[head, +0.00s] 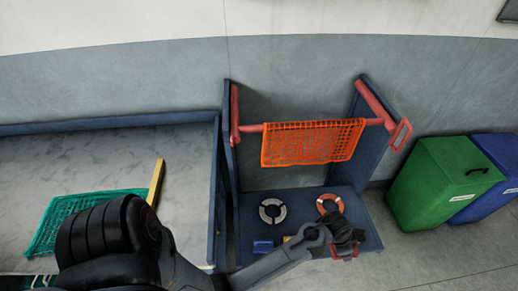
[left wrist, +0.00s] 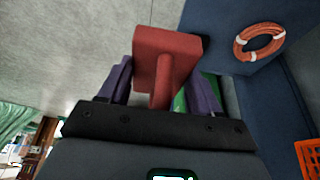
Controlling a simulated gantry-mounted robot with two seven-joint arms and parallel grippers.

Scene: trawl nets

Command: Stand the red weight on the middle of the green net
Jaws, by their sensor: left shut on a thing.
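The green net (head: 70,207) lies on the grey table at the left in the head view, partly hidden by my left arm. My left gripper (head: 347,246) is over the dark blue shelf at the right, well away from the net. The red weight (left wrist: 165,50) is between its two purple fingers in the left wrist view, and my left gripper (left wrist: 163,88) is shut on it. It has a wide block end and a narrower stem. In the head view only a little of the red weight (head: 350,255) shows under the gripper. My right gripper is not in view.
An orange net (head: 310,143) hangs on a red rail above. A yellow bar (head: 155,183) lies beside the green net. A raised blue wall (head: 217,185) separates table from shelf.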

